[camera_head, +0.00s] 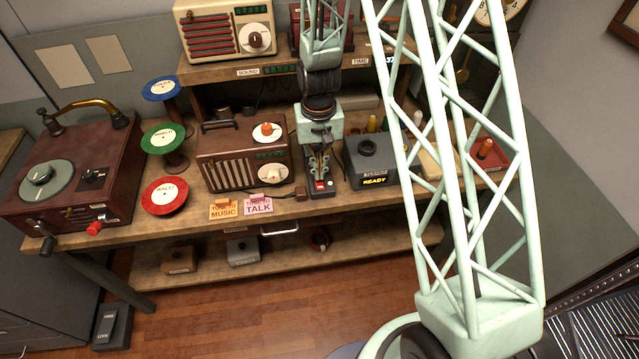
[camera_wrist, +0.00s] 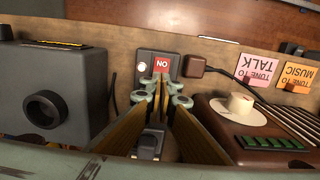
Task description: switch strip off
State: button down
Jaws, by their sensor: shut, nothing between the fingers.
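The power strip is a dark grey bar on the bench (camera_head: 322,190), between the brown radio and the grey box. In the wrist view its end (camera_wrist: 145,57) shows a red block (camera_wrist: 163,64) marked ON, reading upside down, and a small round pale lamp beside it. My gripper (camera_head: 320,172) is over the strip, pointing down. In the wrist view my gripper (camera_wrist: 161,84) is shut and empty, its fingertips right by the red block. I cannot tell whether they touch it. The fingers hide much of the strip behind them.
The brown radio (camera_head: 232,162) and the grey READY box (camera_head: 368,163) stand close on either side of the strip. A brown plug (camera_wrist: 194,65) with a cord lies beside it. TALK (camera_head: 259,205) and MUSIC (camera_head: 223,209) cards are at the bench's front edge.

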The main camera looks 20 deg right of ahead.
jog(key=shift+f+b, duration=0.85)
jog(key=shift+f, duration=0.25)
dwell(1.3)
jog(key=shift+r, duration=0.2)
jog(key=shift+r+p, duration=1.4)
jog(key=shift+r, duration=1.9)
jog(key=shift+r, duration=0.1)
jog(key=shift+r, duration=0.2)
jog(key=s+r+t+b, duration=0.15)
jog(key=s+r, duration=0.25)
jog(key=r, duration=0.4)
jog(key=s+r+b, duration=0.3)
jog(key=s+r, duration=0.2)
jog(key=r, duration=0.2)
jog(key=s+r+t+b, duration=0.15)
jog(key=s+r, duration=0.25)
jog(key=r, duration=0.4)
jog(key=s+r+b, duration=0.2)
jog(key=s+r, duration=0.1)
jog(key=s, duration=0.8)
jog(key=s+r+n+t+b, duration=0.1)
jog(key=s+r+b, duration=0.2)
jog(key=s, duration=0.9)
jog(key=shift+s+r+n+b, duration=0.25)
jog(key=shift+r+n+b, duration=0.05)
jog(key=shift+b, duration=0.05)
